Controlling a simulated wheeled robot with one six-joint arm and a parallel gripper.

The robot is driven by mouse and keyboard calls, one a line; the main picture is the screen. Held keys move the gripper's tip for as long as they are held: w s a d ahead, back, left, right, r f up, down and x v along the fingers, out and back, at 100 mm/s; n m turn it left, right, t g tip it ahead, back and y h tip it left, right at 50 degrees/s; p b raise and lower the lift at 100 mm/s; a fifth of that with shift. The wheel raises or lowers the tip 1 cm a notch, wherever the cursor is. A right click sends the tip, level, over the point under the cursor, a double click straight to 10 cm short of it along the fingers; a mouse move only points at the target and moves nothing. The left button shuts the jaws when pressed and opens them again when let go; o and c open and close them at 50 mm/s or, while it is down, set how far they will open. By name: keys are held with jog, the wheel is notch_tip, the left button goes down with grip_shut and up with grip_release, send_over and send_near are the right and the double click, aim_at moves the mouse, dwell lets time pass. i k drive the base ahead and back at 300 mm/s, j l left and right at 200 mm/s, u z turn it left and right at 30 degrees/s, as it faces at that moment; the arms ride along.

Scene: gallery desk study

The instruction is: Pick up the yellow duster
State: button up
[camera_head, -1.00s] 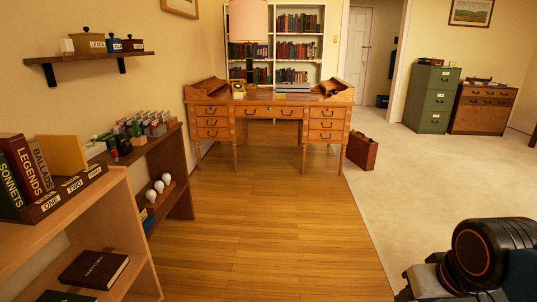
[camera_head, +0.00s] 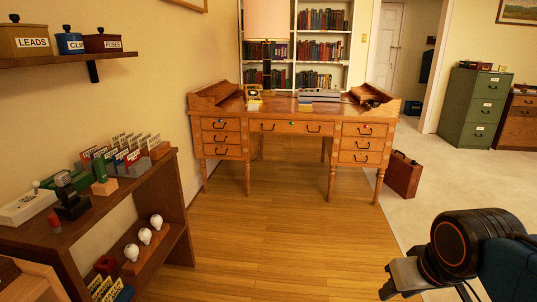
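I cannot make out a yellow duster for certain. A small yellow item (camera_head: 305,107) lies on the wooden desk (camera_head: 285,127), near the front edge of its top and in front of a grey boxy object; it is too small to tell what it is. My gripper (camera_head: 398,284) shows in part at the lower right, as a grey bracket beside my dark arm joint. It is well short of the desk and touches nothing that I can see. Whether its fingers are open or shut does not show.
A lamp (camera_head: 268,22) and a small clock-like object (camera_head: 254,95) stand on the desk. A brown case (camera_head: 403,175) stands on the floor to its right. A wooden shelf unit (camera_head: 120,200) lines the left side. Wooden floor (camera_head: 280,240) is clear up to the desk.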

aim_at(302, 107)
jog(key=i, duration=1.7)
